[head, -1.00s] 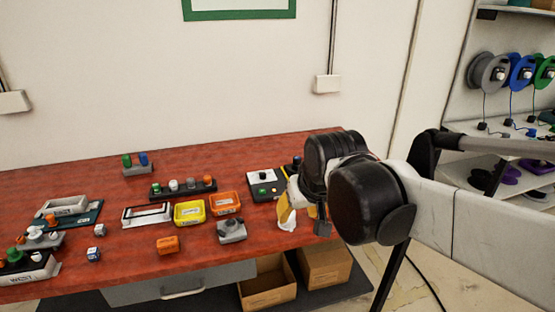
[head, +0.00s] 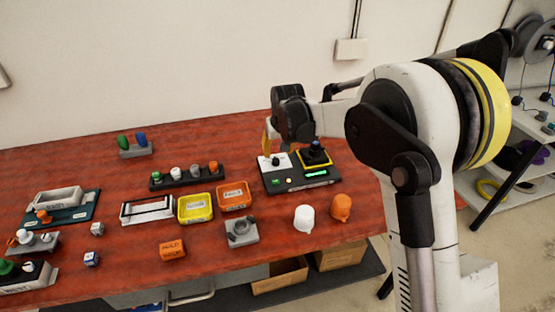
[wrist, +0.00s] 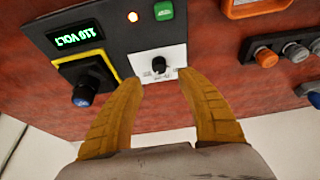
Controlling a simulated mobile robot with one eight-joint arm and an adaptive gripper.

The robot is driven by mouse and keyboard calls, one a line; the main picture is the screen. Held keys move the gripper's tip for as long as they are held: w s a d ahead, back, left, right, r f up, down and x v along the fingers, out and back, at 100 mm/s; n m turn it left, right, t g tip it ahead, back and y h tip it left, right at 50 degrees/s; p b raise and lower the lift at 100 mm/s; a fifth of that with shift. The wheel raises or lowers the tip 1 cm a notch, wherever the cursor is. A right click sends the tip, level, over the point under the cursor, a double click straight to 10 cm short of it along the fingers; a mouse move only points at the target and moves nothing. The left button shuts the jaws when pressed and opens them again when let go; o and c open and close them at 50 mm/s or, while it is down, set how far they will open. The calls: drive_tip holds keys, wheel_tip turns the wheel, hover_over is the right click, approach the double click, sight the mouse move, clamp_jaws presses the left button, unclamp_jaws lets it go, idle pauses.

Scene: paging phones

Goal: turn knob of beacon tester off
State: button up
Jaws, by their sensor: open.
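The tester is a dark box (head: 305,185) on the red bench, with a lit green display (head: 317,174). Its white panel carries a small black knob (wrist: 159,65), which also shows in the head view (head: 275,161). A larger blue-tipped black knob (wrist: 82,95) sits in a yellow-edged square beside the display. My gripper (wrist: 160,80) is open and empty. Its yellow fingertips are at either side of the small knob's panel in the wrist view, with the knob between and beyond them. Whether they touch anything cannot be told.
A lit orange lamp (wrist: 133,17) and a green button (wrist: 163,10) are on the tester. An orange tray (head: 234,195) and a yellow tray (head: 195,208) stand to its left. White (head: 304,218) and orange (head: 341,207) caps stand in front. The wall is behind.

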sight(276, 160)
drive_tip(key=b+x, duration=0.2)
drive_tip(key=x, duration=0.5)
drive_tip(key=shift+w+f, duration=0.15)
clamp_jaws()
